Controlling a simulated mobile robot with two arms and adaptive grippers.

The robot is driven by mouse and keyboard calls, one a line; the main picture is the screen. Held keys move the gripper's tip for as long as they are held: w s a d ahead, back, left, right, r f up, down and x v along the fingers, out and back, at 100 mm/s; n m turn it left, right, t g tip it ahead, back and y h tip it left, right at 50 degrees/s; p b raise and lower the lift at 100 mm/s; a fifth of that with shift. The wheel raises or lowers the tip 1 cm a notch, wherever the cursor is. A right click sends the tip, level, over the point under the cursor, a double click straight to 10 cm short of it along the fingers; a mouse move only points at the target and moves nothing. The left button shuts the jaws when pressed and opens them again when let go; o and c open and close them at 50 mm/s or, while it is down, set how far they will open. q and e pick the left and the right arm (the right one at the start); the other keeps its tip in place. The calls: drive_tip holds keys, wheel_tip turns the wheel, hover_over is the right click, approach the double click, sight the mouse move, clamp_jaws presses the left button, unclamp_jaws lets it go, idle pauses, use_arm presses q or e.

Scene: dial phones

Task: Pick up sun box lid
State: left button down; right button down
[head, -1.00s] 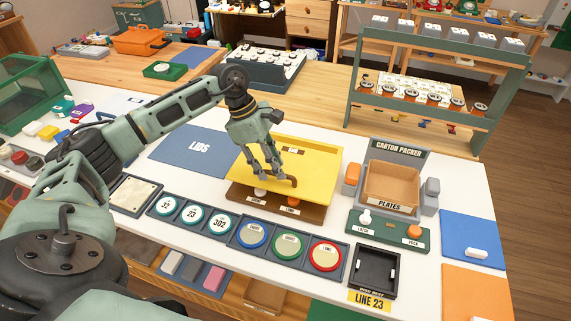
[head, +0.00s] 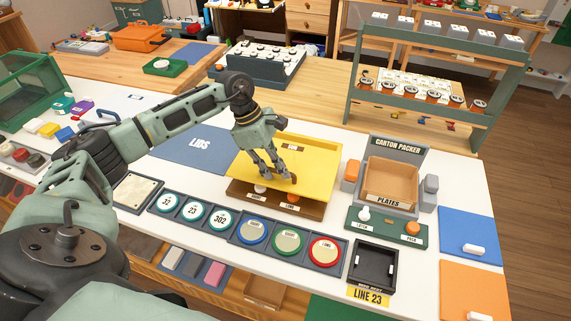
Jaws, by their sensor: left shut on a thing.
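A yellow panel, which looks like the sun box lid (head: 315,160), lies on a brown base (head: 310,209) in the middle of the white bench. A small brown piece that looks like its handle (head: 291,179) shows at its middle. My left gripper (head: 281,177) reaches down over the panel and is shut at this brown piece. The fingers hide part of the piece and the panel, and I see no clear gap between the panel and the base. My right gripper is not in view.
A blue LIDS mat (head: 185,155) lies bare to the left. Round badges in trays (head: 288,242) line the front. The carton packer (head: 391,184) stands at right, with a black tray (head: 373,270) before it. A green rack (head: 430,90) stands behind.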

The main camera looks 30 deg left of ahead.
use_arm(q)
drive_tip(key=shift+w+r, duration=0.1)
drive_tip(key=shift+r, duration=0.05)
drive_tip(key=shift+r+b, duration=0.4)
drive_tip(key=shift+r, duration=0.2)
drive_tip(key=r, duration=0.2)
drive_tip(key=r+b, duration=0.1)
drive_tip(key=shift+d, duration=0.25)
drive_tip(key=d+r+b, duration=0.2)
drive_tip(key=d+r, duration=0.4)
drive_tip(key=d, duration=0.5)
drive_tip(key=shift+r+b, duration=0.3)
drive_tip(key=shift+b, duration=0.05)
